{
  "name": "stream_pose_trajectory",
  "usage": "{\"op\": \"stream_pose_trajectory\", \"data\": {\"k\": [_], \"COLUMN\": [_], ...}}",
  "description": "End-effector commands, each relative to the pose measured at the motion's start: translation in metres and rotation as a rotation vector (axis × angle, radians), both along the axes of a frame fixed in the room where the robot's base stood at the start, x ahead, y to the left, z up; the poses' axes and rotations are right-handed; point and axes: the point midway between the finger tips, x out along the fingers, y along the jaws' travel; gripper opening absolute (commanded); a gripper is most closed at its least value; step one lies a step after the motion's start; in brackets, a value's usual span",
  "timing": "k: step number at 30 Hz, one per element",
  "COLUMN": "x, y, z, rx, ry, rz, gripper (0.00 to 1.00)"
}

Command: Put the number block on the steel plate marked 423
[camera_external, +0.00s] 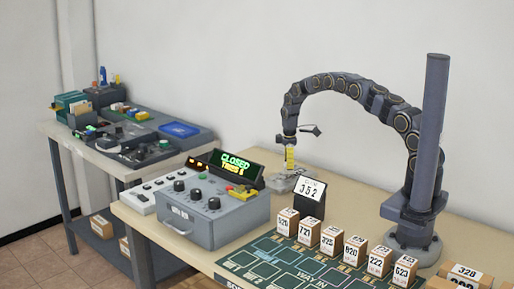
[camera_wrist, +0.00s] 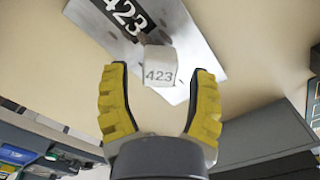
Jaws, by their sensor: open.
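The number block (camera_wrist: 160,68) is a pale cube reading 423. In the wrist view it appears against the near end of the steel plate (camera_wrist: 186,50), whose dark label also reads 423. It looks seated on the plate, but the contact is not clear. My gripper (camera_wrist: 160,72) has its yellow fingers spread wide, one on each side of the block, with gaps between. In the external view my gripper (camera_external: 290,165) points down over the plate (camera_external: 288,183) at the table's back edge. The block is too small to make out there.
A grey control box (camera_external: 214,216) with a lit CLOSED sign stands left. Several numbered boxes (camera_external: 330,241) line a green mat (camera_external: 270,262) in front. A cluttered side table (camera_external: 130,170) is far left.

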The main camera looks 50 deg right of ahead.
Motion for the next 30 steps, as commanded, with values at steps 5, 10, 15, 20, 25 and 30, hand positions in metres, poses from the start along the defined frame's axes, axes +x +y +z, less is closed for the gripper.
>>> {"op": "stream_pose_trajectory", "data": {"k": [5, 10, 15, 20, 25, 30], "x": [0.002, 0.002, 0.001, -0.002, -0.026, -0.078], "y": [-0.001, -0.001, -0.001, 0.003, 0.025, 0.058], "z": [0.04, 0.075, 0.093, 0.1, 0.14, 0.191], "rx": [-0.002, -0.001, -0.001, 0.002, 0.016, 0.027], "ry": [-0.009, -0.008, -0.002, -0.001, 0.008, 0.035], "rz": [-0.001, -0.002, -0.001, -0.009, -0.072, -0.18], "gripper": [0.58, 0.58, 0.58, 0.58, 0.58, 0.58]}}
